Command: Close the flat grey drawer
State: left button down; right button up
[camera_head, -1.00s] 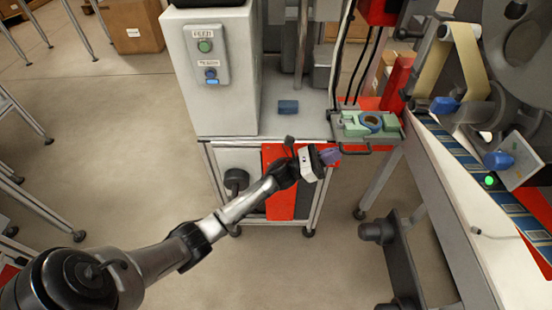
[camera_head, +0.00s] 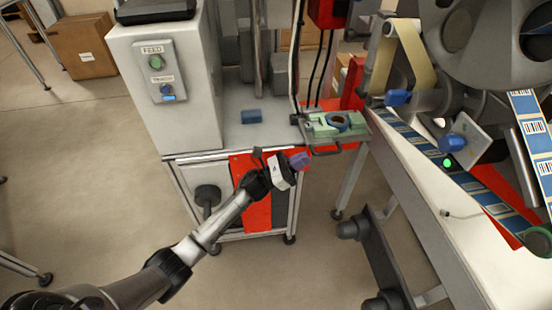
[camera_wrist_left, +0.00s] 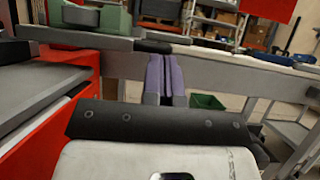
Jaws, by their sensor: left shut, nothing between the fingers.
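The flat grey drawer (camera_head: 346,140) sticks out at the right front corner of the machine cart in the head view. My left gripper (camera_head: 302,160) has purple fingertips, shut and empty, just below and left of the handle. In the left wrist view, the closed fingers (camera_wrist_left: 164,78) point up toward a dark grip (camera_wrist_left: 152,47) on the drawer's grey front edge (camera_wrist_left: 75,38). I cannot tell whether they touch it. My right gripper is out of view.
A red panel (camera_head: 257,210) is on the cart front behind my left wrist. A blue block (camera_head: 251,116) lies on the cart top by the grey FEED box (camera_head: 170,110). A white conveyor table (camera_head: 420,190) stands close at the right. The floor in front is open.

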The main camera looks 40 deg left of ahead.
pick_arm(q)
jog(key=shift+p+v, duration=0.85)
jog(key=shift+v, duration=5.6)
jog(key=s+d+r+m+g+y+p, duration=0.45)
jog(key=s+m+p, duration=0.35)
jog(key=s+m, duration=0.2)
jog(key=s+d+r+m+g+y+p, duration=0.45)
jog(key=s+m+g+p, duration=0.2)
jog(key=s+m, duration=0.35)
jog(key=s+d+r+m+g+y+p, duration=0.3)
jog(key=s+d+m+g+y+p, duration=0.25)
jog(key=s+m+p, duration=0.45)
notch_tip(320, 180, up, 38)
jog(key=p, duration=3.6)
jog(key=shift+w+f+m, duration=0.25)
jog(key=shift+w+m, duration=0.05)
jog(key=shift+w, duration=0.05)
jog(key=shift+t+h, duration=0.25)
